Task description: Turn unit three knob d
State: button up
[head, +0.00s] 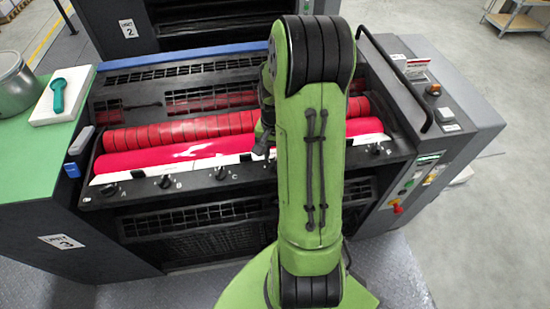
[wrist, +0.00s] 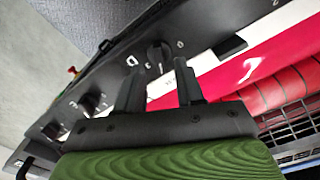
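The ink unit's black panel (head: 140,187) carries a row of dark knobs; knobs A (head: 109,190), B (head: 165,182) and C (head: 220,173) show in the head view. Knob D is hidden there behind my green arm. In the wrist view, the dark knob D (wrist: 158,52), with a white D and a scale beside it, lies just beyond my fingertips. My gripper (wrist: 159,68) is open, with its two dark fingers apart and nothing between them. The knob lines up with the gap. In the picture the fingertips stop just short of it; contact cannot be told.
More knobs (wrist: 88,103) sit lower left in the wrist view. Red rollers (head: 180,132) lie behind the panel. A handrail (head: 395,80) and a button panel (head: 412,180) stand right. A pot (head: 17,88) and green scraper (head: 58,95) rest on the left table.

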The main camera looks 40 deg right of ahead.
aim_at(275, 165)
notch_tip(275, 165, down, 3)
jog(key=shift+r, duration=0.2)
grip_shut()
jog(key=shift+n, duration=0.3)
jog(key=n+b, duration=0.1)
jog(key=n, duration=0.3)
jog(key=shift+w+n+b, duration=0.15)
jog(key=shift+n+b, duration=0.15)
jog(key=shift+b, duration=0.05)
jog(key=shift+a+n+b, duration=0.1)
jog(key=shift+n+b, duration=0.4)
jog(key=shift+n, duration=1.7)
jog(key=shift+r, duration=0.1)
grip_release()
